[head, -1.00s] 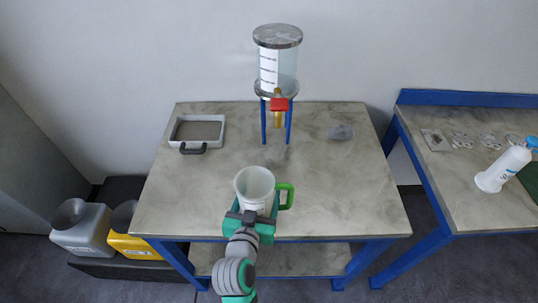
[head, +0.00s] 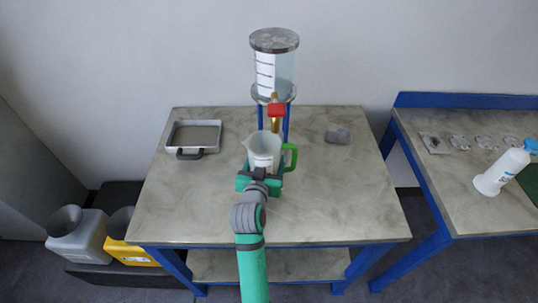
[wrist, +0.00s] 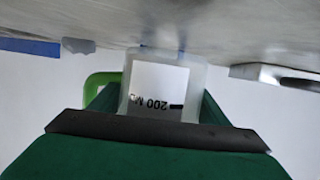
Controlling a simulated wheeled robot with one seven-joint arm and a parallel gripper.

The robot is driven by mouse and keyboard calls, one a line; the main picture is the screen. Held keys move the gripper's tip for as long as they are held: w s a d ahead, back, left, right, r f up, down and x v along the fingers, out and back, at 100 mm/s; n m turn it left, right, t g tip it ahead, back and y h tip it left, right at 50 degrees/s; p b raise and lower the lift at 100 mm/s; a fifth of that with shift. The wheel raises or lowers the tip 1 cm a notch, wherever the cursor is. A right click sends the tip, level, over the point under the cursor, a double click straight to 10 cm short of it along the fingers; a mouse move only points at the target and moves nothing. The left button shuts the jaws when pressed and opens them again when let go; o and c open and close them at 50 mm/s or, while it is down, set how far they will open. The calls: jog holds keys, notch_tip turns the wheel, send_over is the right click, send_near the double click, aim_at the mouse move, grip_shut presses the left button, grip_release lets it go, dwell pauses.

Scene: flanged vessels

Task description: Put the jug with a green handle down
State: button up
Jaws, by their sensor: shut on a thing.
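The jug with a green handle (head: 264,147) is a translucent white jug with its green handle on the right. In the head view it is upright, just in front of the stand of the clear vessel. My gripper (head: 259,178) is shut on the jug from the near side. In the wrist view, which looks upside down, the jug (wrist: 155,85) shows a white label reading 200 and sits between the green jaws of my gripper (wrist: 155,120). The jug's base is hidden by my gripper in the head view, so I cannot tell whether it touches the table.
The clear vessel (head: 285,70) with a red-handled brass tap (head: 276,111) stands on blue legs behind the jug. A white tray (head: 211,137) is at the table's back left, a grey lump (head: 338,135) at the right.

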jog(key=w, duration=0.4)
jog(key=shift+d+r, duration=0.1)
jog(key=shift+d, duration=0.3)
jog(key=shift+s+f, duration=0.15)
jog(key=shift+f, duration=0.65)
jog(key=shift+f, duration=0.65)
jog(key=o, duration=1.9)
jog(key=shift+c, duration=0.2)
jog(key=shift+s+a+f, duration=0.1)
